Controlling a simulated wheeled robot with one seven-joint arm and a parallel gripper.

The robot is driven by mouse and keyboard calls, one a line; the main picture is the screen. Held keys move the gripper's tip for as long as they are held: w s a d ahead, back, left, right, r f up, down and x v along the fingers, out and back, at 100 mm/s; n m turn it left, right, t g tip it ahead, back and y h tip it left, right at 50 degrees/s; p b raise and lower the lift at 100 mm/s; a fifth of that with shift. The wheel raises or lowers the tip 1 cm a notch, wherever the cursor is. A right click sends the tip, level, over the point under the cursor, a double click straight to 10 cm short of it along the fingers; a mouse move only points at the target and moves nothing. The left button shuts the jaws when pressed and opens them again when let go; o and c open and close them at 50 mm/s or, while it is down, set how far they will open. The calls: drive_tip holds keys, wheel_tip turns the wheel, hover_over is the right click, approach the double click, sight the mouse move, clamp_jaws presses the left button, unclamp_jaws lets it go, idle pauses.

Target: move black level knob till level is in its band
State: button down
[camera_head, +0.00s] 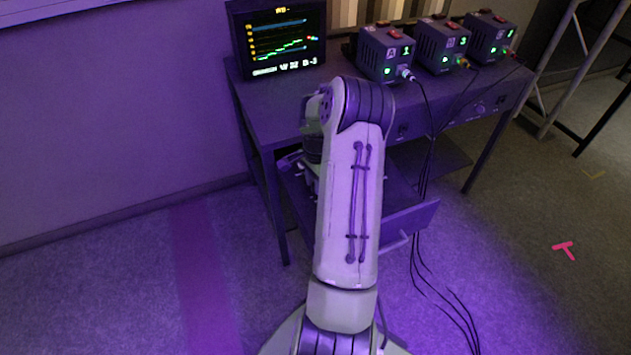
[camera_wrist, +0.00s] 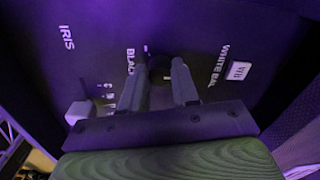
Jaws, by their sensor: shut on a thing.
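In the wrist view, my gripper (camera_wrist: 159,76) reaches a dark panel with its two grey fingers on either side of a round dark knob (camera_wrist: 160,64). It is shut on this knob, beside the partly covered label "BLACK". In the head view my arm hides the fingertips and the knob. The monitor (camera_head: 279,40) stands at the desk's back left. It shows a stepped trace running from green at lower left to red at right, between blue lines. Small text below seems to read "W 32 B -3"; the band limits are too small to tell.
"IRIS" and "WHITE BAL" labels flank the knob, with a white button (camera_wrist: 238,70) at right. A pale knob (camera_wrist: 78,112) sits lower left. A drawer (camera_head: 412,221) stands open.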

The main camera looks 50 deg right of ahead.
drive_tip(key=shift+r+n+p, duration=0.15)
drive_tip(key=shift+n+p, duration=0.4)
drive_tip(key=shift+n, duration=1.65)
drive_tip(key=c, duration=0.8)
unclamp_jaws()
drive_tip(key=shift+c, duration=0.2)
wheel_tip(320, 180, up, 16)
drive_tip(key=p, duration=0.4)
drive_tip(key=shift+s+f+p, duration=0.25)
drive_tip(key=shift+s+p, duration=0.15)
